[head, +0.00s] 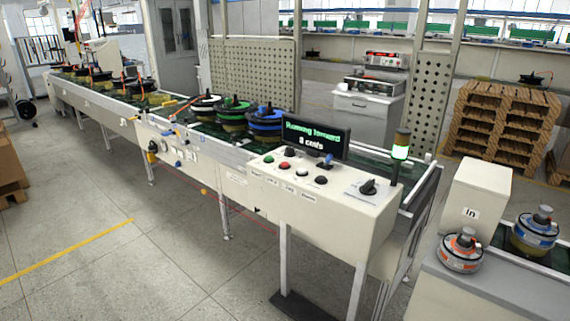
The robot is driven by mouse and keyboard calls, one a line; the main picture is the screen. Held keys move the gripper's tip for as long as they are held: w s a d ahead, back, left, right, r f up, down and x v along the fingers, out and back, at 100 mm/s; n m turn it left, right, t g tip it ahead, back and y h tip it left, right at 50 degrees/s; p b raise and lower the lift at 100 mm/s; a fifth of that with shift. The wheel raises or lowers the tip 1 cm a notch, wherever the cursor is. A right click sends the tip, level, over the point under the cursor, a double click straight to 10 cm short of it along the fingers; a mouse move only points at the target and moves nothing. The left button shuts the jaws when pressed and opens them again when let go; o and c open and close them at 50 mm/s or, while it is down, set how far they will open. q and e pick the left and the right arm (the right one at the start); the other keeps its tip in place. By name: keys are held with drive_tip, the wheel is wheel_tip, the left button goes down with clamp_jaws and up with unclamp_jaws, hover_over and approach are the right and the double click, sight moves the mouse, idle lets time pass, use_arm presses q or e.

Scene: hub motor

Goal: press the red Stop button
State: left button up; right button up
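The red button (285,166) is a small round cap on the sloped top of a cream control box (322,204) at the near end of a conveyor line. It stands between a green button (268,158) to its left and other buttons to its right. The small labels on the box front are too small to read surely. A dark screen (316,139) behind the buttons shows green text that seems to read "Running forward". Neither of my grippers is in view.
The conveyor (150,105) runs to the far left with several hub motors on it. A signal light (401,145), lit green, stands at the box's right end. A white "In" box (475,200) and two motors are at the right. Open floor (130,265) lies in front.

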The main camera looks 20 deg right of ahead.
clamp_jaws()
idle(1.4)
